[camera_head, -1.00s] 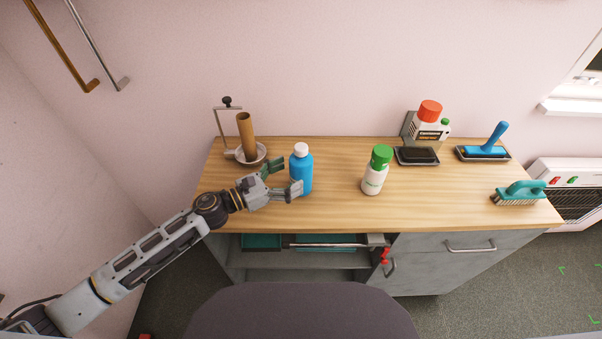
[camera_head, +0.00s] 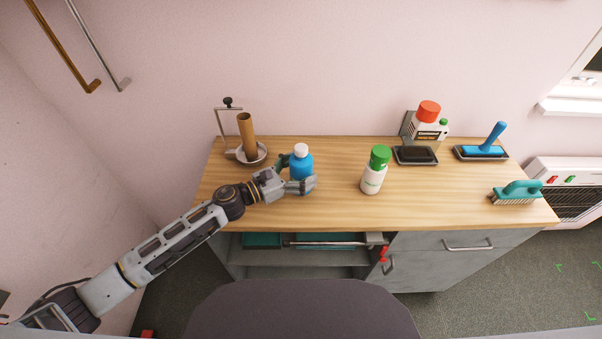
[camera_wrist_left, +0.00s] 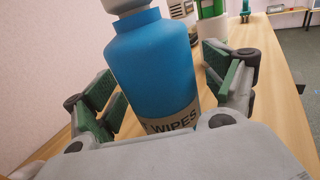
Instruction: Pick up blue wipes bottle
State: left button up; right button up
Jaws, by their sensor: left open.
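The blue wipes bottle (camera_head: 302,165) with a white cap stands upright on the wooden counter. In the left wrist view the blue wipes bottle (camera_wrist_left: 155,70) fills the middle, with part of a "WIPES" label showing low on it. My left gripper (camera_head: 292,174) is open around the bottle, one finger on each side. In the left wrist view the green-padded fingers of my left gripper (camera_wrist_left: 165,95) flank the bottle; contact on either side is not clear. The bottle's base is hidden. My right gripper is not in view.
A white bottle with green cap (camera_head: 374,172) stands to the right on the counter (camera_head: 330,209). A cardboard tube on a holder (camera_head: 247,137) is behind left. A red-capped container (camera_head: 428,124), blue-handled tool (camera_head: 485,148) and teal brush (camera_head: 517,193) are farther right.

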pick_arm(q)
jog(key=shift+c, duration=0.4)
jog(key=c, duration=1.3)
jog(key=shift+o, duration=0.2)
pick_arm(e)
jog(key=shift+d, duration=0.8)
pick_arm(q)
jog(key=shift+r, duration=0.1)
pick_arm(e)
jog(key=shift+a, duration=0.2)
